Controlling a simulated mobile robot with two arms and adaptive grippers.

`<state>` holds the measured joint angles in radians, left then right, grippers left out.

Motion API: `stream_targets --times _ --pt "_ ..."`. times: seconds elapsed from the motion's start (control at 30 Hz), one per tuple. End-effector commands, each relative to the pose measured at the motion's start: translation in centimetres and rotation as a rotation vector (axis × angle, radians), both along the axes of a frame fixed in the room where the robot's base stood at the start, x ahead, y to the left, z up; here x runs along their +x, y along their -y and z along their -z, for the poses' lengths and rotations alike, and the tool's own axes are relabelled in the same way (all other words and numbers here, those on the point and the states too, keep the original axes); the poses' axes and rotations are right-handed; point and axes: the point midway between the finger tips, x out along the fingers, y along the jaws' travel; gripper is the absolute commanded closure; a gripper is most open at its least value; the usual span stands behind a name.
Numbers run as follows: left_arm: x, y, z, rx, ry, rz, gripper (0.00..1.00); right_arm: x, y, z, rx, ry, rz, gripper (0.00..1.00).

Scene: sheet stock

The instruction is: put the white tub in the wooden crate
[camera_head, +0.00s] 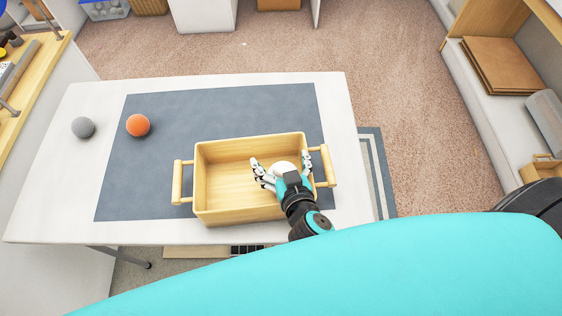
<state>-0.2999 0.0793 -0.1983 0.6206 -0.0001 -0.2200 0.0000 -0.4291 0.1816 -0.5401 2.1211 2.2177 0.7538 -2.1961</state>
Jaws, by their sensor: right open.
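The wooden crate (222,214) stands on the grey-blue mat, with a bar handle at its left and right ends. The white tub (283,167) shows as a pale round top at the right part of the crate, within the crate's outline. My right gripper (280,168) is over the crate's right half, with its fingers spread open on both sides of the tub. The hand hides the tub's lower part, so I cannot tell whether it rests on the crate floor. My left gripper is not in view.
An orange ball (138,125) sits on the mat (220,110), left of the crate. A grey ball (83,127) sits on the white table (70,180) near its left edge. The mat behind the crate is clear. Shelves flank both sides.

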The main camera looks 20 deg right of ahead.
Motion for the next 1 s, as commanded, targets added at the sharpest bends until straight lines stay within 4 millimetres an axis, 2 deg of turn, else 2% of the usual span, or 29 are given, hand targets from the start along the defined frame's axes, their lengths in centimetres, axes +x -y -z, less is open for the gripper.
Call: stream_targets --times 0.07,0.4,0.53,0.7,1.0 --pt "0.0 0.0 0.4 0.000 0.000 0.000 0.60 -0.3 0.0 -0.7 0.002 0.001 0.002 0.01" --pt "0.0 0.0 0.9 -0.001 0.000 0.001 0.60 -7.5 -0.3 -3.4 -0.001 -0.003 -0.003 0.01" --pt "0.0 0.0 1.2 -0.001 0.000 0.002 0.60 -9.5 -0.3 -4.3 0.000 -0.002 -0.001 0.01" --pt "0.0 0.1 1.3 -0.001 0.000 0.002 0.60 -10.8 -0.4 -5.0 0.001 0.000 0.001 0.01" --pt "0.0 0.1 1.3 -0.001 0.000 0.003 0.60 -11.1 -0.4 -5.2 0.000 0.001 0.001 0.01"
